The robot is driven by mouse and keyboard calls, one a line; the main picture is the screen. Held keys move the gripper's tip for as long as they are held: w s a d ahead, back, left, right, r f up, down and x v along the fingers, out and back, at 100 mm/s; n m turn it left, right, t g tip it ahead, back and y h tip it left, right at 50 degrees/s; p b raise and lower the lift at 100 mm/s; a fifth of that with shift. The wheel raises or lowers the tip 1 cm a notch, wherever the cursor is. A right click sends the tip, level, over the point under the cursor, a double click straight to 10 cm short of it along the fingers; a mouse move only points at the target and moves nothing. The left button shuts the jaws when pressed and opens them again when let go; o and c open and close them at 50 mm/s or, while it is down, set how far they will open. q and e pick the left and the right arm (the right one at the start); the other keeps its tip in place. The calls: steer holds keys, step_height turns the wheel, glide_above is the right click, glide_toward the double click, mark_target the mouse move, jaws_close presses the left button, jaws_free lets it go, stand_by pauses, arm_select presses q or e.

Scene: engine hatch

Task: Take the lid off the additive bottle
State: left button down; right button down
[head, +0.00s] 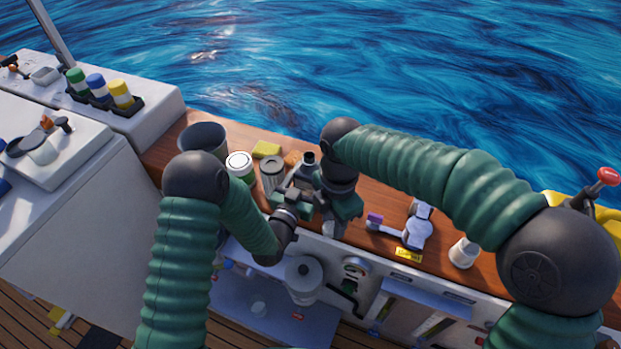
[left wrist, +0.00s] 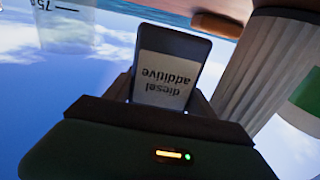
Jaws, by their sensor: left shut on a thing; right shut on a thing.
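The additive bottle (left wrist: 165,75) is dark with a white label reading "diesel additive", upside down in the left wrist view. My left gripper (head: 304,186) is shut on it, its fingers on both sides of the bottle in the wrist view (left wrist: 168,105). In the head view the bottle's dark top (head: 308,158) shows above the left gripper. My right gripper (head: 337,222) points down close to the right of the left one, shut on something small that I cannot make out. The lid cannot be told apart, and the bottle's neck is hidden in the wrist view.
Right of the grippers lie a grey-white tool (head: 417,226) and a white cup (head: 463,253). Water lies beyond the ledge.

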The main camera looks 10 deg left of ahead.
arm_select(q)
steer(key=shift+w+f, duration=0.15)
steer(key=shift+w, duration=0.7)
steer(key=shift+f, duration=1.65)
steer(key=shift+f+b, duration=0.1)
steer(key=shift+b, duration=0.25)
steer(key=c, duration=0.6)
jaws_free()
